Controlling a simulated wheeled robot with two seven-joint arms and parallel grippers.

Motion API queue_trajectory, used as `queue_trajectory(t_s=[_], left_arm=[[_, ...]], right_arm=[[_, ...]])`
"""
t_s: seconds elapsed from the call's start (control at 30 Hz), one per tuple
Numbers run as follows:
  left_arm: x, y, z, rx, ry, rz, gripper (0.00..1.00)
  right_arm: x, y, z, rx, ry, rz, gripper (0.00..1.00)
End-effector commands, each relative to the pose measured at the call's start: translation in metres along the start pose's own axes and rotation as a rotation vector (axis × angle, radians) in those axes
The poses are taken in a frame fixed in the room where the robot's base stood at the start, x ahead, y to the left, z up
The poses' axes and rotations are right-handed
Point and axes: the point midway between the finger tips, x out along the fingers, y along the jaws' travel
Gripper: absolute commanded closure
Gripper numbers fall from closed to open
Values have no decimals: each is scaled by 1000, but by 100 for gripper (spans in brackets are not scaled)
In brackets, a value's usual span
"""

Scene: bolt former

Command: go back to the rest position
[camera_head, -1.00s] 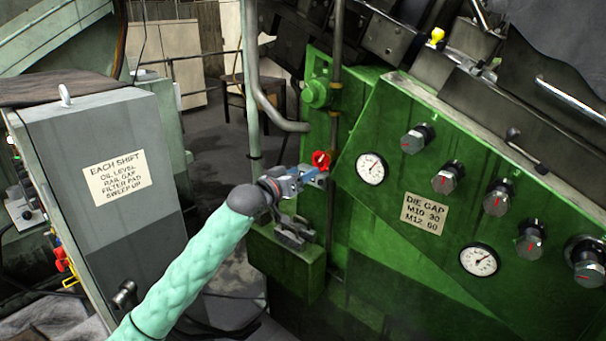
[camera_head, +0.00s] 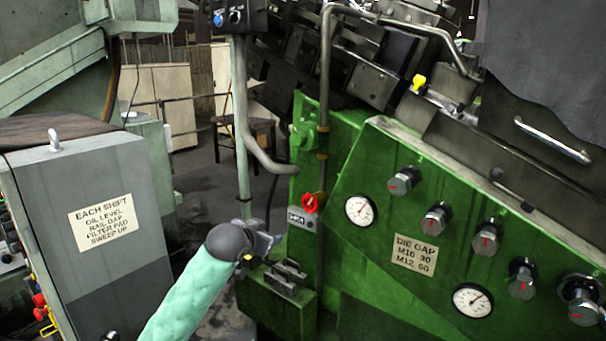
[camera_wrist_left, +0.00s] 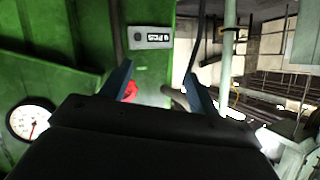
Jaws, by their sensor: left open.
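My left gripper (camera_head: 264,243) is at the end of the mint-green sleeved arm, left of the green machine and below the red knob (camera_head: 311,203). Its jaws are partly hidden behind the dark wrist in the head view. In the left wrist view the blue fingers (camera_wrist_left: 160,88) stand apart with nothing held between them. The red knob (camera_wrist_left: 131,91) shows beyond the left finger there, partly covered by it. My right gripper is not in view.
The green machine panel (camera_head: 445,228) with gauges and several black knobs fills the right. A grey cabinet (camera_head: 100,270) with a checklist label stands on the left. A vertical pipe (camera_head: 240,130) rises behind the gripper. Dark floor (camera_head: 207,185) shows between cabinet and machine.

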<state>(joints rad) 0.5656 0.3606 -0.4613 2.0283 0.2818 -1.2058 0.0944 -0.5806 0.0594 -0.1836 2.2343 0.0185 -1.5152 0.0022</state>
Motion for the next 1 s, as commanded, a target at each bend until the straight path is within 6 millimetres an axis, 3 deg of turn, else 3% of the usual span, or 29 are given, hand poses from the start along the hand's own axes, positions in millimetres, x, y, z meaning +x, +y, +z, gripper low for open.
queue_trajectory(t_s=[0.37, 1.0], left_arm=[[-26, 20, 105, -14, -216, -58, 39], [-101, 106, 334, -201, -572, -40, 39]], right_arm=[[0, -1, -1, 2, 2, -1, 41], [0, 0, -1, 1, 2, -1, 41]])
